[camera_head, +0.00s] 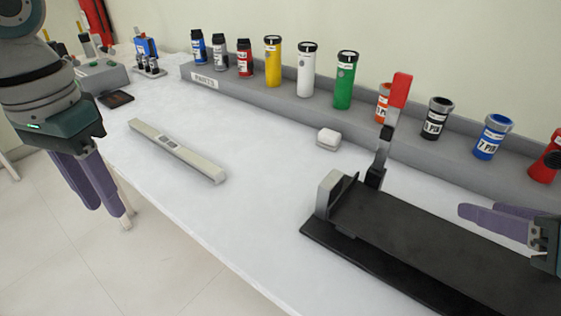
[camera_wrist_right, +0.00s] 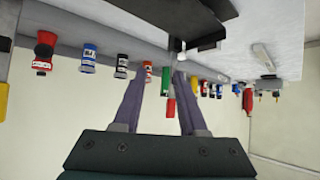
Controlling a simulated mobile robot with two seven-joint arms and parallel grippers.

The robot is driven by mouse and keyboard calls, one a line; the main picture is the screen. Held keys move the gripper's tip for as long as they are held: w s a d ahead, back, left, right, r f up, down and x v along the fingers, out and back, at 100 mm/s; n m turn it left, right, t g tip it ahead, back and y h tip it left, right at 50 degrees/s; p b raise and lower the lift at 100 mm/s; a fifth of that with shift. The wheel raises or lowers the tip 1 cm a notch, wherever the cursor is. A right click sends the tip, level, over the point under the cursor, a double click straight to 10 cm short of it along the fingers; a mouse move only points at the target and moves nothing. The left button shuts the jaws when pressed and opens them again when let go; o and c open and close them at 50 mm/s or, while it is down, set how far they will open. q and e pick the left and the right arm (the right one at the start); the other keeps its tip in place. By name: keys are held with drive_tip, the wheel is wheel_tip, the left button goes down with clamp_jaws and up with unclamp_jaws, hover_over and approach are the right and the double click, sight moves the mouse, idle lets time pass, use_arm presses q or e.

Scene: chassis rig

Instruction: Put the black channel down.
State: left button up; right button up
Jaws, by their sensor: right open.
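A long black channel (camera_head: 450,240) lies along the dark fixture base at the front right of the table. I cannot tell clearly where the channel ends and the base begins. A dark part of this assembly shows at the top of the right wrist view (camera_wrist_right: 205,25). My right gripper (camera_head: 482,210) is open and empty, above the far side of the black channel; its two fingers stand apart in the right wrist view (camera_wrist_right: 160,85). My left gripper (camera_head: 104,210) hangs at the left, off the table's front edge, with its fingers apart and nothing between them.
A clamp with a red handle (camera_head: 399,90) stands upright behind the fixture. A pale bar (camera_head: 175,150) lies at the left, and a small white block (camera_head: 328,138) at the back. Several labelled tubes stand on the grey parts rack (camera_head: 225,82). The table's middle is clear.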

drive_tip(key=v, duration=0.7)
drive_tip(key=shift+s+d, duration=0.25)
drive_tip(key=shift+s, duration=0.05)
drive_tip(key=shift+r, duration=0.15)
